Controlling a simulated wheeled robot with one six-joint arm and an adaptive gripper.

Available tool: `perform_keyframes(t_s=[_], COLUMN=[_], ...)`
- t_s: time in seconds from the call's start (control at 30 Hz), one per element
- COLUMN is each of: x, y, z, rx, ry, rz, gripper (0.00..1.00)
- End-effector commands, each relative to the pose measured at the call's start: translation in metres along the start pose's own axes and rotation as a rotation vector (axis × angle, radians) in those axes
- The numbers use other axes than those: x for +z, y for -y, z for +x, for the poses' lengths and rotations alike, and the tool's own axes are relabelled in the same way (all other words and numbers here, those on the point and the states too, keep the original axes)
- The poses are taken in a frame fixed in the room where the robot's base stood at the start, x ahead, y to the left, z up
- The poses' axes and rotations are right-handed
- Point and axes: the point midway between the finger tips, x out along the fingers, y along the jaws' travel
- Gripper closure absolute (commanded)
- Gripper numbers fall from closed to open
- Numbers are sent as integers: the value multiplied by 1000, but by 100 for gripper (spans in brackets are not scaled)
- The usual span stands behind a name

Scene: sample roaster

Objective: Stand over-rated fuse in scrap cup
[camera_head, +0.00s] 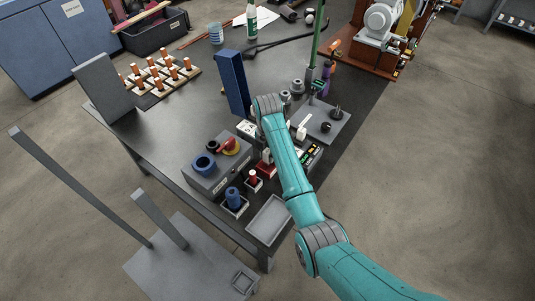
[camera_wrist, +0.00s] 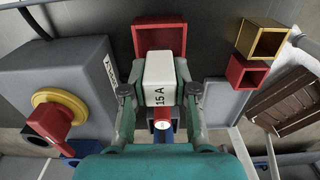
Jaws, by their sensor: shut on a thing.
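In the wrist view, my gripper (camera_wrist: 159,92) is shut on a white block-shaped fuse (camera_wrist: 160,68) marked "15 A". One finger presses on each side of it. A red square open cup (camera_wrist: 142,25) shows just beyond the fuse, partly covered by it. I cannot tell whether the fuse touches the cup. A smaller red cup (camera_wrist: 247,72) and a yellow square cup (camera_wrist: 262,40) lie to the right. No label shows which is the scrap cup.
A grey control box (camera_head: 216,172) with a red-and-yellow switch (camera_head: 230,146) stands left of my arm. A tall blue post (camera_head: 232,82) rises behind it. An empty shallow tray (camera_head: 268,220) lies near the table's front edge. A wooden slatted crate (camera_wrist: 287,101) shows at right.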

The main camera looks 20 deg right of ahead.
Motion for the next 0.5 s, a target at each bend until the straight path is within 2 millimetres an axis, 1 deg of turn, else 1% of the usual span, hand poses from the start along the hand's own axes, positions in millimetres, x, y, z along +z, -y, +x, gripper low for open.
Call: perform_keyframes(t_s=[0.5], x=[0], y=[0], z=[12], rx=[0], ry=[0], rz=[0], gripper=[100])
